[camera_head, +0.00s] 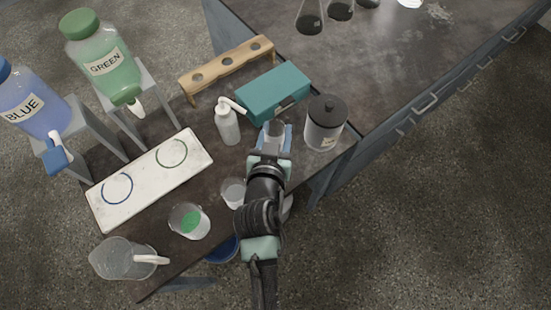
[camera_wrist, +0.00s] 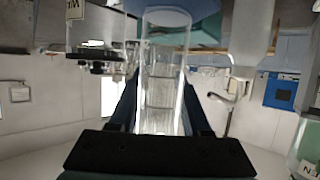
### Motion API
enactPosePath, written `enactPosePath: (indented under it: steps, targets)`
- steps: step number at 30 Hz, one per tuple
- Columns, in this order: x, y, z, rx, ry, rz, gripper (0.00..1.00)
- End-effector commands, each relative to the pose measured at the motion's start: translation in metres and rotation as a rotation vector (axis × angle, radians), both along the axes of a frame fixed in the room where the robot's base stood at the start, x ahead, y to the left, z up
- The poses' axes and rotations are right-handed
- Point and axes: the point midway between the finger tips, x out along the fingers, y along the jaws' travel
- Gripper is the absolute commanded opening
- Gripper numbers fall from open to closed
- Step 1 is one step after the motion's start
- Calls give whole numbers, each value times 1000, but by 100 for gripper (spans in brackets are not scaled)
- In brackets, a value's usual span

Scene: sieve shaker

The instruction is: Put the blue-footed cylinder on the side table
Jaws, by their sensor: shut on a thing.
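My gripper, also in the wrist view (camera_wrist: 163,110), is shut on the cylinder. It is over the right part of the dark side table (camera_head: 218,162), between the white pump bottle and the lidded canister. I cannot tell whether the cylinder's foot touches the tabletop.
The pump bottle (camera_head: 228,125), teal box (camera_head: 274,92) and lidded canister (camera_head: 325,122) stand close around my gripper. A cup of green grains (camera_head: 190,221), a clear cup (camera_head: 234,192), a jug (camera_head: 122,259) and a white board (camera_head: 150,180) occupy the left and front.

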Motion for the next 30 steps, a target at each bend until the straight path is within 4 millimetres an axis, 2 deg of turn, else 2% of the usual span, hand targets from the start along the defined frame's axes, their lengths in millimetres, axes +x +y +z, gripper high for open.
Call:
enactPosePath:
  steps: [1, 3, 10, 15, 29, 30]
  targets:
    - [0, 0, -13, -2, 3, 0, 0]
    - [0, 0, -26, -2, 2, 1, 0]
    - [0, 1, -49, 1, -1, 2, 0]
    - [0, 0, -74, 0, -2, 2, 0]
    - [0, 1, -83, 1, -2, 3, 0]
    - [0, 1, -82, 1, -1, 3, 51]
